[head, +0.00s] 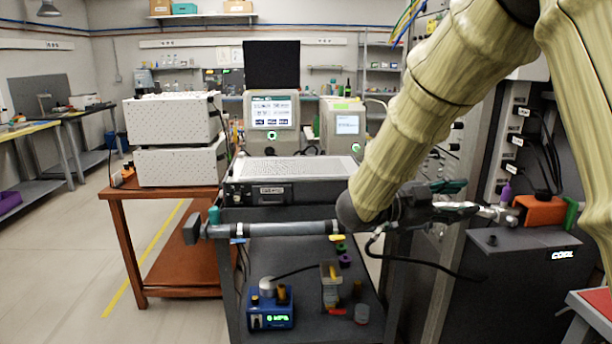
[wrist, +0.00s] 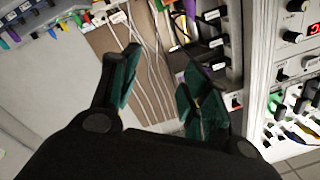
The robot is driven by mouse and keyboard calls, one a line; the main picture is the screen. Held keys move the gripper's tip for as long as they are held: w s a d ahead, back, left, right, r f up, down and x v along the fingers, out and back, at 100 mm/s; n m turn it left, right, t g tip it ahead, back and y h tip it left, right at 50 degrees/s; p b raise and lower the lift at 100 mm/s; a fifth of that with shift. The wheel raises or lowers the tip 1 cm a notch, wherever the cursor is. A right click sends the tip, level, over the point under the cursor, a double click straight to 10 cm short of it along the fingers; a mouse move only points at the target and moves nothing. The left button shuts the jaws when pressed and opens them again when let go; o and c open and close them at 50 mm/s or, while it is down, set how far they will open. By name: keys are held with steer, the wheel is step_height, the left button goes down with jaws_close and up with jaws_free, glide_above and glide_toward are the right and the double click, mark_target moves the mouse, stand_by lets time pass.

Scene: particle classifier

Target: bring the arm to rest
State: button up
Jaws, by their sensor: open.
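My arm (head: 430,100), in a pale ribbed cover, comes down from the upper right in the head view. My gripper (head: 455,198) is at its lower end, pointing right towards the dark cabinet side. In the wrist view my gripper (wrist: 163,90) has its two green-padded fingers spread apart, with nothing between them. Behind the fingers are a brown panel with pale cables and a dark strip of labelled sockets. In the head view the gripper overlaps a silver fitting by an orange block (head: 540,210); I cannot tell whether they touch.
A dark cart (head: 300,205) with a front handle bar stands ahead, carrying instruments. A blue device (head: 270,308) sits on its lower shelf. White boxes (head: 175,120) stand on a brown table (head: 160,193) at left. A dark unit (head: 500,290) is at right. Open floor lies at far left.

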step_height(320, 180, down, 24)
steer(key=w+n+t+y, duration=0.3)
steer(key=n+t+y, duration=0.3)
steer(key=n, duration=0.4)
steer(key=s+a+f+n+y, duration=0.2)
steer(key=s+f+n+y, duration=0.3)
steer(key=f, duration=0.7)
steer(key=s+a+f+n+y, duration=0.1)
steer(key=s+f+n, duration=0.2)
steer(key=s+f, duration=0.65)
steer(key=s+a+f+n+g+y, duration=0.25)
steer(key=s+f, duration=0.35)
steer(key=s, duration=0.4)
steer(key=s+a+f+n+g+y, duration=0.15)
steer(key=s+f+g, duration=0.3)
steer(key=s, duration=0.55)
steer(key=s+a+f+n+g+y, duration=0.1)
steer(key=s+a+f+g+y, duration=0.1)
steer(key=s+f, duration=0.55)
step_height(320, 180, up, 17)
steer(key=s+p, duration=0.1)
steer(key=p, duration=1.5)
steer(key=shift+s+r, duration=0.2)
